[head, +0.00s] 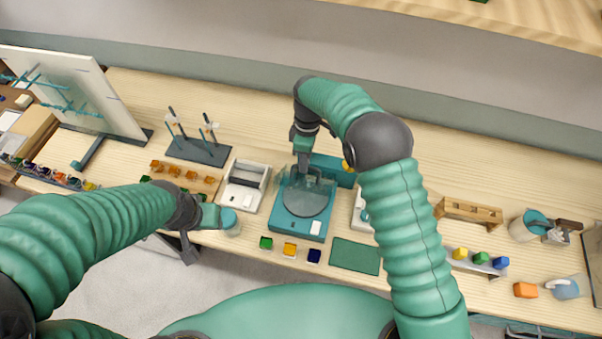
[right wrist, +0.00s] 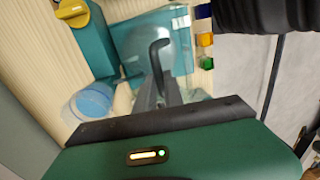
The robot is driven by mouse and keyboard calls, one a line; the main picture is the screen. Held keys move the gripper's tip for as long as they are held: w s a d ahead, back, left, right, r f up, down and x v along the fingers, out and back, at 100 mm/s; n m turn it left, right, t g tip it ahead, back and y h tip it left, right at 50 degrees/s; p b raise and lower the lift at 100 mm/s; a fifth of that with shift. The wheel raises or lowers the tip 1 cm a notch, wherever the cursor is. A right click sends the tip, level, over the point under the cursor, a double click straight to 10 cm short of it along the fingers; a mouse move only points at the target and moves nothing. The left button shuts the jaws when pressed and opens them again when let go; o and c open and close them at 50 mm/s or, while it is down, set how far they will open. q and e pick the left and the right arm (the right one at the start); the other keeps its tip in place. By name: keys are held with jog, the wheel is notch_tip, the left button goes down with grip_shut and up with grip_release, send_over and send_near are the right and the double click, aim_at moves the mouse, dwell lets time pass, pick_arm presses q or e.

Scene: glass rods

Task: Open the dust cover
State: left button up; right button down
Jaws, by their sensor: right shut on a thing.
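The teal turntable (head: 286,225) with a grey round platter stands at the middle of the bench. Its see-through dust cover (head: 325,183) shows as a tinted panel at the turntable's back part and looks tilted up; the exact angle is hard to tell. My right gripper (head: 304,167) reaches down from behind and is shut on the dust cover. In the right wrist view, my dark fingers (right wrist: 160,65) stand in front of the teal turntable (right wrist: 181,55). My left gripper (head: 188,254) hangs near the bench's front edge, away from the cover; its jaws are too small to read.
A teal box (head: 333,168) with a yellow knob stands behind the turntable. A white device (head: 244,186) stands close on the left. Small coloured blocks (head: 290,248) and a green mat (head: 355,256) lie in front. A dark stand with rods (head: 198,150) is farther left.

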jog(key=shift+w+d+r, duration=0.1)
jog(key=shift+w+d, duration=0.2)
jog(key=shift+w, duration=0.4)
jog(key=shift+w+d+r, duration=0.1)
jog(key=shift+w+d, duration=0.25)
jog(key=shift+w, duration=0.35)
jog(key=shift+w+d+r, duration=0.1)
jog(key=shift+w+d, duration=0.2)
jog(key=shift+w, duration=0.4)
